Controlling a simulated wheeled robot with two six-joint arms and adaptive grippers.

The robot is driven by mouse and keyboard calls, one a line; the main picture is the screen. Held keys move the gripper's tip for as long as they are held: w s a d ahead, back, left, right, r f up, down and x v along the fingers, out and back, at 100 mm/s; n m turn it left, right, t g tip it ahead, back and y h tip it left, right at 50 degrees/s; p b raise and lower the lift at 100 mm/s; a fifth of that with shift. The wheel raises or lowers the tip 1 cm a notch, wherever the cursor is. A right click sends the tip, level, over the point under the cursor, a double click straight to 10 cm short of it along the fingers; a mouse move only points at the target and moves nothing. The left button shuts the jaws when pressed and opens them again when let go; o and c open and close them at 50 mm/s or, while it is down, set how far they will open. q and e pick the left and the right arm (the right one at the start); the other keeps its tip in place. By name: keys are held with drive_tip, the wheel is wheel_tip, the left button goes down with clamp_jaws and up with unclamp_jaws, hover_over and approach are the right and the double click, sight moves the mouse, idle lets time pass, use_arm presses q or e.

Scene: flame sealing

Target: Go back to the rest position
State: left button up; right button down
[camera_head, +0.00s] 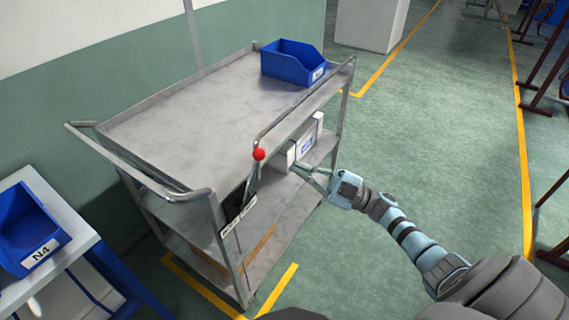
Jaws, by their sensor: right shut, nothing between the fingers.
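My right gripper (312,177) reaches in from the lower right, at the open side of a metal cart (180,115). Its fingers are shut with nothing between them. The fingertips are close to a white box (304,141) on the cart's middle shelf; I cannot tell whether they touch it. A lever with a red ball knob (259,154) stands at the cart's near side, to the left of the gripper. My left gripper is not in view.
A blue bin (291,62) sits on the cart's top. Another blue bin (28,228) labelled N4 stands on a table at the left. A brown flat piece (262,245) lies on the lower shelf. The green floor (440,130) right of the cart is clear.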

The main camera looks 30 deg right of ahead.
drive_tip(key=shift+s, duration=0.2)
drive_tip(key=shift+d, duration=0.1)
